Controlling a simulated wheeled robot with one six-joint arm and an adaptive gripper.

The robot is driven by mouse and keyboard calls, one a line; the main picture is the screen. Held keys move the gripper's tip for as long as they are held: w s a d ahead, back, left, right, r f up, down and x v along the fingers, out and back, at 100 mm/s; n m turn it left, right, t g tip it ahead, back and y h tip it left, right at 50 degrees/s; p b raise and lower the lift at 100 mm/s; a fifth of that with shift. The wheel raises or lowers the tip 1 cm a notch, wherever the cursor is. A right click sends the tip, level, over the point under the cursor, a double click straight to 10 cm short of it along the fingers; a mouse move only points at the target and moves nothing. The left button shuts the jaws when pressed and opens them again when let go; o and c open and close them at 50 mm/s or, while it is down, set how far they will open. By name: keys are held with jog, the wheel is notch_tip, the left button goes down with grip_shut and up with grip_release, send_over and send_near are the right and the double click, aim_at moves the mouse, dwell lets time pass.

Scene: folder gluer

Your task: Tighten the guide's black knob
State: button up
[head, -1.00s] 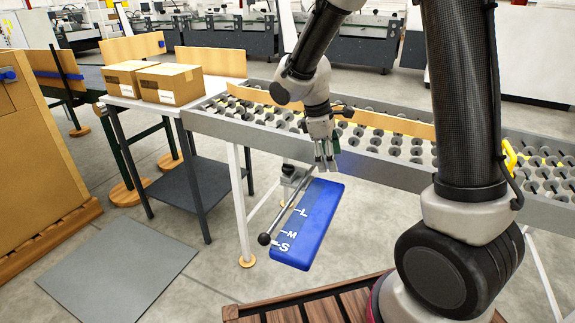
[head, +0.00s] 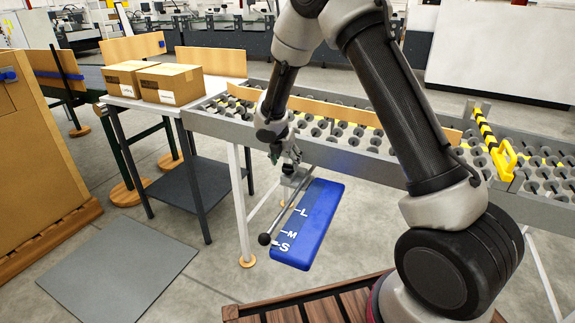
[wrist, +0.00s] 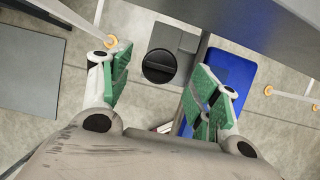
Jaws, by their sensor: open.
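In the wrist view a round black knob (wrist: 159,66) with a bar-like grip across its face sits on a grey block (wrist: 183,40) beside the conveyor's side. My gripper (head: 286,157) is open above that block (head: 293,178), pointing down. In the wrist view its green-padded fingers stand to the left and right of the knob, apart from it. In the head view my gripper hides the knob. A metal rod (head: 283,214) with a black ball end (head: 264,239) runs from the block along a blue plate (head: 310,222) marked L, M and S.
The roller conveyor (head: 350,160) and its wooden guide board (head: 345,112) lie just behind my gripper. A table (head: 130,99) with two cardboard boxes (head: 170,83) stands at the left. A yellow handle (head: 503,160) is at the right. The floor at front left is open.

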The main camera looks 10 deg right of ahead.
aim_at(288, 165)
jog(key=shift+x, duration=1.5)
jog(key=c, duration=1)
